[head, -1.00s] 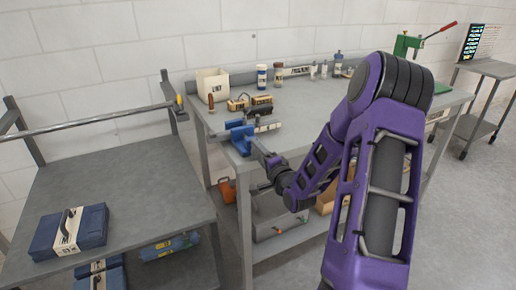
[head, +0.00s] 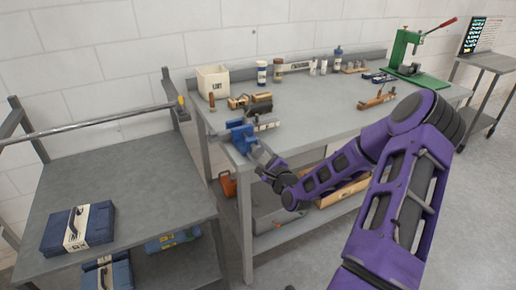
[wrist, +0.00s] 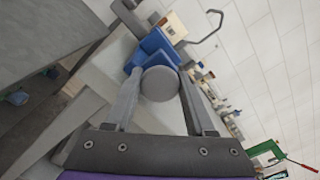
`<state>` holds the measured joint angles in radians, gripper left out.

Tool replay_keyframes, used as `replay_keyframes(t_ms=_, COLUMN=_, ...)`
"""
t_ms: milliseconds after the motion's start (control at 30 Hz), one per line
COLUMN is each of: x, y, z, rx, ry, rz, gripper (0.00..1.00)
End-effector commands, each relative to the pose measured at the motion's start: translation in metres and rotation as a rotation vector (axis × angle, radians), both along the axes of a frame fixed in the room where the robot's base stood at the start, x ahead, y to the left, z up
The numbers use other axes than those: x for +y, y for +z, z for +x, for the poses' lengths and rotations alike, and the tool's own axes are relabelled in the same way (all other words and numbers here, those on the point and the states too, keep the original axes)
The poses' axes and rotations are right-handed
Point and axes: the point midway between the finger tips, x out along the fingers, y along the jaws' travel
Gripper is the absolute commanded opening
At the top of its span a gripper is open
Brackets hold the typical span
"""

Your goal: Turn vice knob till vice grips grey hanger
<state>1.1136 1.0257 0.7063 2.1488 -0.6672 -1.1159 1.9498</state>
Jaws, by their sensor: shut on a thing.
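The blue vice (head: 241,136) is fixed at the front left corner of the workbench; its blue body also shows in the wrist view (wrist: 152,48). Its round grey knob (wrist: 160,83) faces the wrist camera. My gripper (wrist: 162,88) has one finger on each side of the knob and is shut on it. In the head view my gripper (head: 262,157) is at the near side of the vice. A thin grey bent hook (wrist: 211,28), perhaps part of the hanger, shows beyond the vice. I cannot tell whether the vice jaws touch it.
The workbench (head: 310,118) holds a white bin (head: 213,82), a brown and black cylindrical device (head: 250,103), several bottles and a green press (head: 408,62). A lower table (head: 125,190) with a blue case (head: 78,228) stands at left. Open floor lies at right.

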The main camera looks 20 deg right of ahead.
Motion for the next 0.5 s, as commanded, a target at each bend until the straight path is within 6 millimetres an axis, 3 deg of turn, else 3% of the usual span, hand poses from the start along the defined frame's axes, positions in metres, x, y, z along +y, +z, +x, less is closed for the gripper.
replay_keyframes(t_ms=500, x=-0.0015, y=-0.0009, z=-0.0007, rx=0.016, ry=-0.004, rz=0.496, gripper=0.00)
